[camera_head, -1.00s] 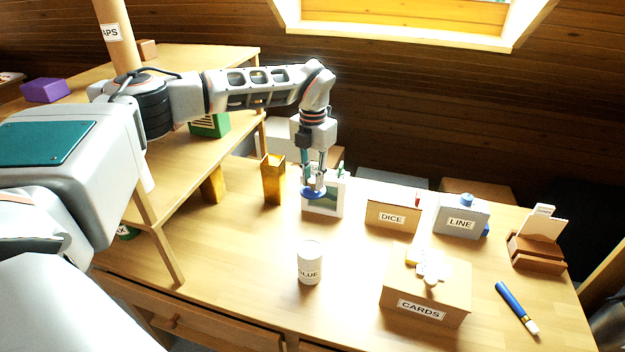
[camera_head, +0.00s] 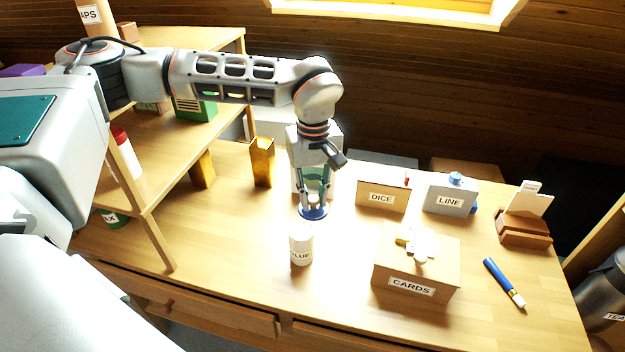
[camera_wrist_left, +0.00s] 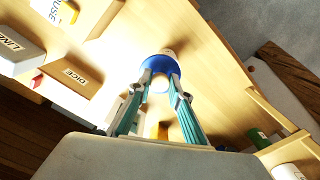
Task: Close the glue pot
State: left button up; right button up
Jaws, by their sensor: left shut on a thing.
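The glue pot (camera_head: 301,247) is a white can with a "GLUE" label, standing upright on the desk in the head view; its top has no lid on it. My left gripper (camera_head: 313,203) points down and is shut on a round blue lid (camera_head: 313,213). The lid is above and just behind the pot, slightly to its right, and looks apart from it. In the left wrist view the lid (camera_wrist_left: 156,66) sits at the fingertips of the left gripper (camera_wrist_left: 161,82) and hides most of what lies beyond. My right gripper is not in view.
A cards box (camera_head: 415,268) stands right of the pot. A dice box (camera_head: 382,196) and a line box (camera_head: 450,197) stand behind. An amber holder (camera_head: 262,162) is at the back left, near the shelf (camera_head: 150,185). A blue marker (camera_head: 503,282) lies at right.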

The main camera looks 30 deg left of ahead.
pick_arm(q)
jog(key=s+m, duration=0.1)
jog(key=m, duration=0.2)
jog(key=s+d+m, duration=0.1)
jog(key=s+m, duration=0.1)
jog(key=m, duration=0.1)
jog(key=s+d+m, duration=0.1)
jog(key=s+m, duration=0.1)
jog(key=shift+s+m, duration=0.15)
jog(key=shift+m, duration=0.25)
jog(key=shift+s, duration=0.1)
